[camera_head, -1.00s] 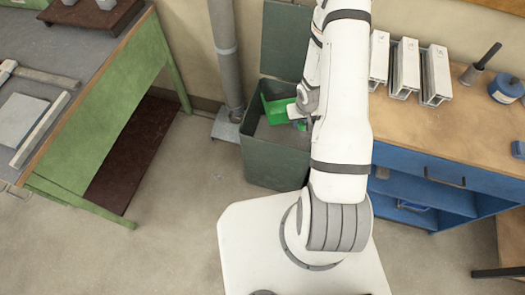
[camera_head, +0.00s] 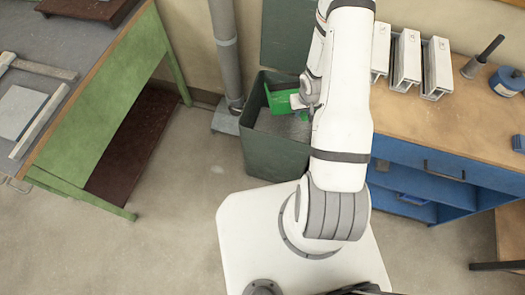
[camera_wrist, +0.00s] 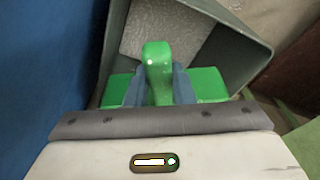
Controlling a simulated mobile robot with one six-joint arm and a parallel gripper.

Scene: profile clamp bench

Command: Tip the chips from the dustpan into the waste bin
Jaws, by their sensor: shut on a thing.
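The green dustpan (camera_head: 281,99) is over the open top of the dark green waste bin (camera_head: 272,153), tilted. My gripper (camera_wrist: 157,85) is shut on the dustpan's handle, and the green handle (camera_wrist: 157,60) stands between the two fingers in the wrist view. My arm hides part of the gripper in the head view. The bin's rim (camera_wrist: 262,58) surrounds a grey speckled area inside it. I cannot make out single chips in the pan or the bin.
The bin's raised lid (camera_head: 287,38) stands behind it. A grey pipe (camera_head: 224,50) rises left of the bin. A blue workbench (camera_head: 425,170) with a wooden top stands close at right. A green-legged table (camera_head: 100,110) is at left, with clear floor (camera_head: 170,220) between.

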